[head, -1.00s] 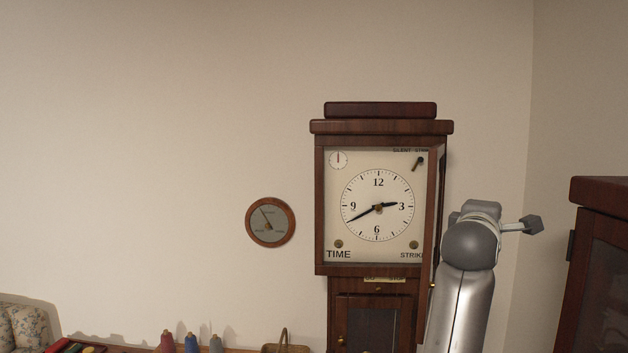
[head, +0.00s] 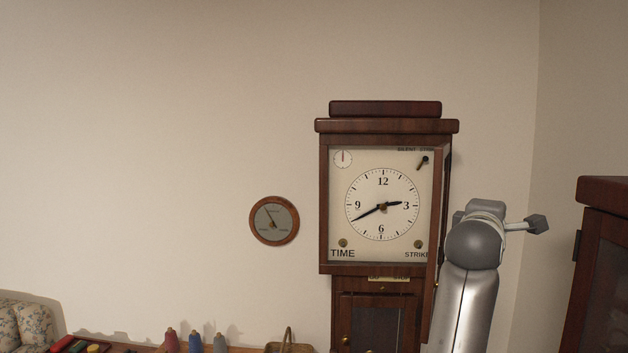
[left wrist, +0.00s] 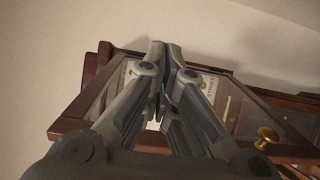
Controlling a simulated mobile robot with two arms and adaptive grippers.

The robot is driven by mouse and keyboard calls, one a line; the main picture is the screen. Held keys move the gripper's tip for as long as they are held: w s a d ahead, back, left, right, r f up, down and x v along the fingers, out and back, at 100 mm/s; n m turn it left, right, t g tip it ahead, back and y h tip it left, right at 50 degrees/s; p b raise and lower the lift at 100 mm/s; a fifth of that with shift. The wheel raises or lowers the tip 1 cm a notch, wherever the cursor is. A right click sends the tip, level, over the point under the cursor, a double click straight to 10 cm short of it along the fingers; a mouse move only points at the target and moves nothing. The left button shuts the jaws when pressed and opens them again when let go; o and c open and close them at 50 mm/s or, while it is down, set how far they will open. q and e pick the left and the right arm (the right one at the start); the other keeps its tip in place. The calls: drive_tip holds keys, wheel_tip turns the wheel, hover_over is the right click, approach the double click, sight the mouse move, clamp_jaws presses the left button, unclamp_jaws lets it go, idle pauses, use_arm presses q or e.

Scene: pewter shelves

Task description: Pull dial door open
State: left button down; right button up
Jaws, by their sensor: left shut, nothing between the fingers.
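The wooden clock (head: 325,200) stands against the wall, its white dial (head: 382,205) uncovered. The dial door (head: 436,250) stands swung out at the clock's right side, seen almost edge-on in the head view. In the left wrist view, the door's wooden frame (left wrist: 72,122) and glass cross behind my left gripper (left wrist: 167,58), with a brass knob (left wrist: 266,138) on the frame to its right. The left gripper is shut and empty, close to the door; I cannot tell whether they touch. In the head view a grey arm stands right of the door and its fingers are hidden. My right gripper is not seen.
A dark wooden cabinet (head: 605,265) stands at the right. A round wall gauge (head: 274,221) hangs left of the clock. Spools (head: 194,343), a basket (head: 288,346) and a floral chair (head: 25,325) are low at the left. The wall between is bare.

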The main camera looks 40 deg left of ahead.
use_arm(q)
wheel_tip(320, 180, up, 10)
idle(0.7)
